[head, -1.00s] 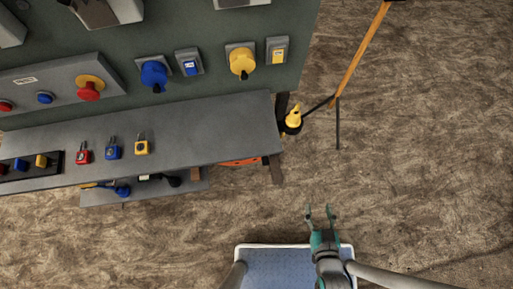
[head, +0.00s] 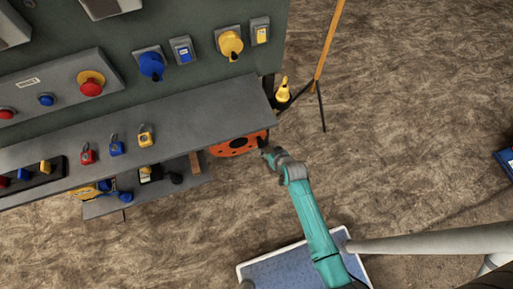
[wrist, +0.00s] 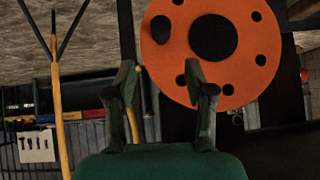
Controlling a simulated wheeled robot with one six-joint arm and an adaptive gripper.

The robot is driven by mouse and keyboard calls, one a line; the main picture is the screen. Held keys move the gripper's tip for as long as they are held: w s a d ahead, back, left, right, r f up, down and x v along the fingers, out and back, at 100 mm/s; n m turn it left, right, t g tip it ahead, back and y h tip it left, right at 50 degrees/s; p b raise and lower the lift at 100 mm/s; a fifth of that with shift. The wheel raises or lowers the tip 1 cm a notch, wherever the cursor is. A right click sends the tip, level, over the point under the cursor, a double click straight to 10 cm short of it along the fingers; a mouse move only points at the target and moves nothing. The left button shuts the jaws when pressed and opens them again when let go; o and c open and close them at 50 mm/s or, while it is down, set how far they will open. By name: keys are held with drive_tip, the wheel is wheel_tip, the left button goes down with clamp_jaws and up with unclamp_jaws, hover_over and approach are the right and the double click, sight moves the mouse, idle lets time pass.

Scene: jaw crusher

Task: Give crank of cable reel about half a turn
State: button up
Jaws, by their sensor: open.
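The cable reel shows in the head view as an orange disc (head: 236,146) with dark holes, partly hidden beneath the grey bench. In the wrist view the orange reel (wrist: 257,25) is large, with a black hub (wrist: 213,38) and several round holes. A dark rounded knob (wrist: 161,30) stands out at its left side and looks like the crank handle. My gripper (wrist: 161,80) is open and empty. Its right finger overlaps the reel's lower left edge in the wrist view; the knob appears above the gap between the fingers. In the head view my gripper (head: 266,153) is just right of the reel.
The grey bench (head: 200,120) overhangs the reel and carries red, blue and yellow padlocks. A yellow object (head: 283,90) and an orange pole (head: 328,40) with dark legs stand right of the bench. A lower shelf (head: 150,190) holds tools. The ground at right is mostly clear.

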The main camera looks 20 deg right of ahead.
sight(262, 143)
drive_tip(key=shift+x, duration=5.45)
drive_tip(key=shift+c, duration=0.2)
clamp_jaws()
